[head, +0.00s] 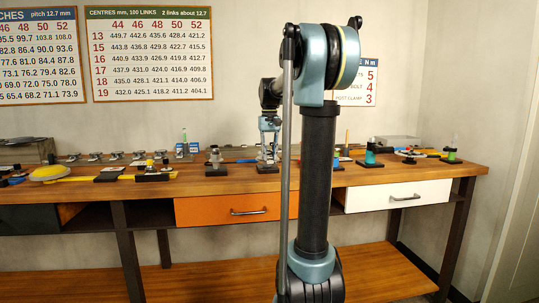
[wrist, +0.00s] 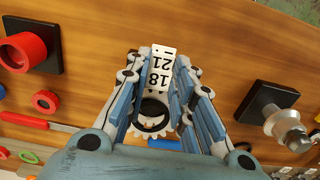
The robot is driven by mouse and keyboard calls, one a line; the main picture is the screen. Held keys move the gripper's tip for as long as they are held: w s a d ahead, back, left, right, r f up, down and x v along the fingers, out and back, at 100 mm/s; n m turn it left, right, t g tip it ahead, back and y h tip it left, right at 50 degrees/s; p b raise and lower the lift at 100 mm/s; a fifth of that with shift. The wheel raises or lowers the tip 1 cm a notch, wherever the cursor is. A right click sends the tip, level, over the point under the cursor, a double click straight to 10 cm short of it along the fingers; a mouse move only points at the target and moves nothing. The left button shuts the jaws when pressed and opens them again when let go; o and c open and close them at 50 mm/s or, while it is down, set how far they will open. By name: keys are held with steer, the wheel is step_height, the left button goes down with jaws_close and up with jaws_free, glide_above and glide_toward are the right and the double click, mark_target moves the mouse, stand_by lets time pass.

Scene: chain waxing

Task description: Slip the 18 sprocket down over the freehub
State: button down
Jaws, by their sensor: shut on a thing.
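My gripper (wrist: 160,95) is shut on a pale toothed ring (wrist: 148,133), which looks like the 18 sprocket, between its blue fingers. A white tag (wrist: 161,66) reading 18 and 21 upside down shows between the fingers. A black ring (wrist: 153,107) shows at the sprocket's centre. A silver stepped part (wrist: 284,126) on a black square base, likely the freehub, stands apart at the right of the wrist view. It seems to be the upright silver part (head: 214,157) left of my gripper (head: 268,140) in the head view. The fingers hide part of the sprocket.
The wooden bench (head: 240,188) carries several tools and parts on both sides. Bare wood lies between the gripper and the silver part.

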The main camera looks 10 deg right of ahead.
steer(key=shift+f, duration=0.1)
steer(key=c, duration=1.3)
jaws_free()
step_height(320, 180, up, 12)
steer(key=shift+w+f, duration=0.1)
steer(key=shift+w, duration=0.05)
steer(key=s+f, duration=1.1)
steer(key=f, duration=0.1)
steer(key=s+f+t, duration=0.1)
steer(key=s+f, duration=1.1)
steer(key=s+f+t, duration=0.1)
steer(key=s+f, duration=1.1)
steer(key=f, duration=0.1)
steer(key=shift+d, duration=0.15)
